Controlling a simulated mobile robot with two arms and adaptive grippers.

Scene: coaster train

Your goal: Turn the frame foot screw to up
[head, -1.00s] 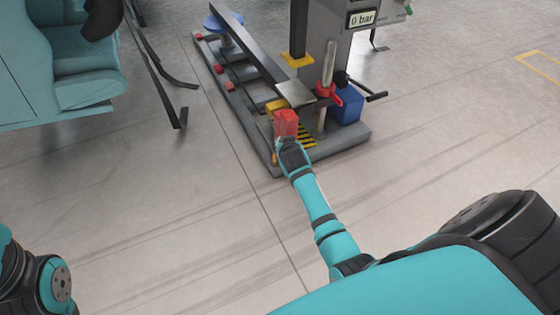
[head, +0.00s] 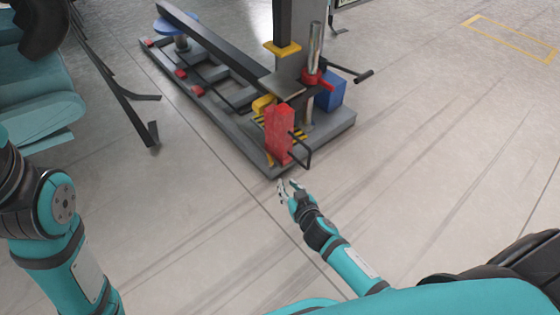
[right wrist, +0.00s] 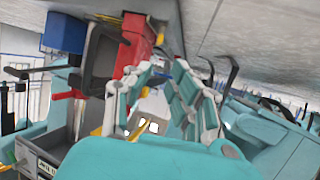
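A red upright block (head: 279,133) with a bent black crank handle (head: 305,150) stands at the near corner of the grey machine base. Behind it, a shiny metal post (head: 314,48) carries a red collar (head: 318,80) and a black lever. I cannot tell which of these is the frame foot screw. My right gripper (head: 287,187) is on the floor side of the red block, apart from it, with its fingers spread and empty. My left gripper is out of view.
The grey base (head: 222,116) runs back left with small red parts. A blue box (head: 331,94) sits behind the post. Teal seats (head: 38,105) on dark rails (head: 110,80) stand at left. The floor (head: 440,140) at right is clear.

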